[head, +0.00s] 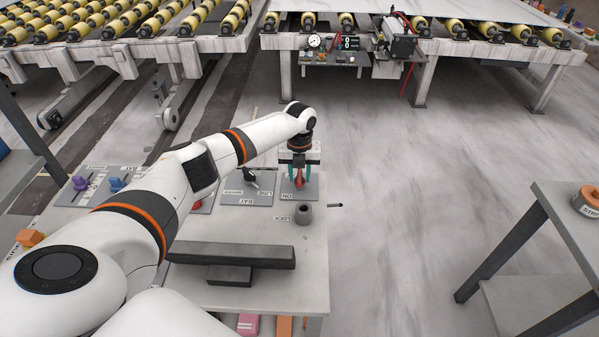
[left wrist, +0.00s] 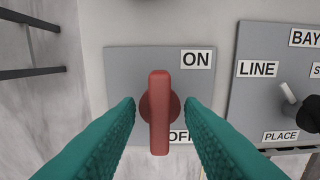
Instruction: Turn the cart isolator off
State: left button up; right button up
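The cart isolator is a red bar handle on a round red hub (left wrist: 159,112), mounted on a grey plate (left wrist: 125,75) with an ON label (left wrist: 196,59) and a partly hidden OFF label (left wrist: 180,136). The handle stands upright in the left wrist view. In the head view the red handle (head: 299,181) shows near the far right corner of the bench. My left gripper (head: 299,170) is directly over it. Its teal fingers (left wrist: 162,118) are open, one on each side of the handle, with visible gaps. My right gripper is not in view.
A black-knobbed switch on a BAY/LINE plate (head: 236,193) sits left of the isolator. A grey cylinder (head: 304,214) stands near the LOCK label, close to the bench's right edge. A dark bar (head: 230,254) lies nearer me. Open floor (head: 410,210) lies right of the bench.

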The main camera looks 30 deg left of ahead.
pick_arm(q)
jog(key=shift+c, duration=0.2)
jog(key=c, duration=0.6)
grip_shut()
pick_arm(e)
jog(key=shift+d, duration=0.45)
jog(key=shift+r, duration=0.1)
pick_arm(q)
jog(key=n+p, duration=0.1)
jog(key=n, duration=0.3)
jog(key=shift+r+n, duration=0.15)
jog(key=shift+n, duration=0.25)
jog(key=n+p, duration=0.1)
jog(key=n, duration=0.3)
jog(key=shift+n+p, duration=0.3)
jog(key=n+p, duration=0.1)
jog(key=n, duration=0.4)
jog(key=shift+w+p, duration=0.1)
jog(key=shift+p, duration=0.25)
jog(key=shift+n+p, duration=0.45)
jog(key=shift+n, duration=1.35)
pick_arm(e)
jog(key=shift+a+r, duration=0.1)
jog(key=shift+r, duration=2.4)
